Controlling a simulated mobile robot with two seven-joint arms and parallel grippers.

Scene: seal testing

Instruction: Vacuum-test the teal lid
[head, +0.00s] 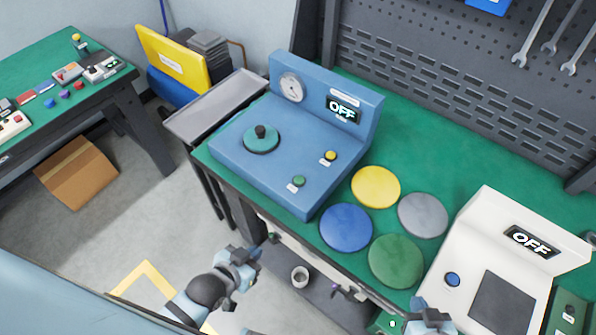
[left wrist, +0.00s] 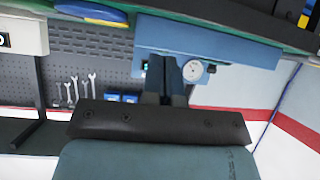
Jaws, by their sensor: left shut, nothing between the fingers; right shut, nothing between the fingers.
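The teal lid (head: 261,140), a disc with a black knob, sits on the left part of the top of the blue vacuum tester (head: 240,165). The tester has a round gauge (head: 291,87), a display (head: 342,109) reading OFF, a green button (head: 298,181) and a yellow button (head: 330,156). My left gripper (head: 254,254) is shut and empty, low in front of the bench edge and apart from the tester. Its fingers show in the left wrist view (left wrist: 167,78), with the tester beyond them. My right gripper (head: 430,312) is shut at the bottom edge, partly cut off.
Yellow (head: 376,187), grey (head: 422,215), blue (head: 346,228) and green (head: 396,261) discs lie on the green bench right of the tester. A white machine (head: 505,265) reading OFF stands at right. A grey tray (head: 214,105) is left of the tester. A cardboard box (head: 77,180) is on the floor.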

